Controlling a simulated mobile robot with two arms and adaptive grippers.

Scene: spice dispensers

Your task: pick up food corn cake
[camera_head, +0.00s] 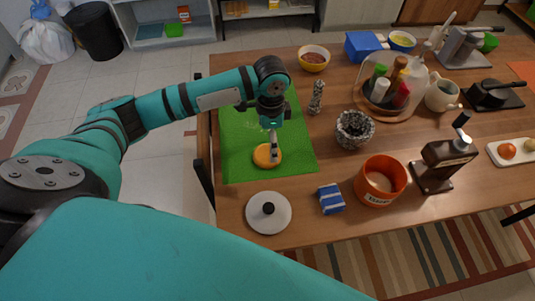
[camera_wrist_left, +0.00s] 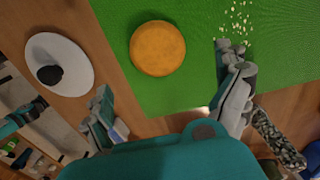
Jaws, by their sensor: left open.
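The corn cake (camera_head: 265,157) is a round, flat orange-yellow disc on the green mat (camera_head: 240,130) in the head view. In the left wrist view the corn cake (camera_wrist_left: 157,48) lies whole on the mat (camera_wrist_left: 200,90), ahead of the fingers. My left gripper (camera_head: 273,155) points down at the corn cake in the head view and covers part of it. In the left wrist view my left gripper (camera_wrist_left: 165,85) has its two fingers spread wide with nothing between them. Whether a finger touches the cake I cannot tell.
A white lid with a black knob (camera_head: 268,212) lies in front of the mat. Pale crumbs (camera_wrist_left: 236,20) lie on the mat.

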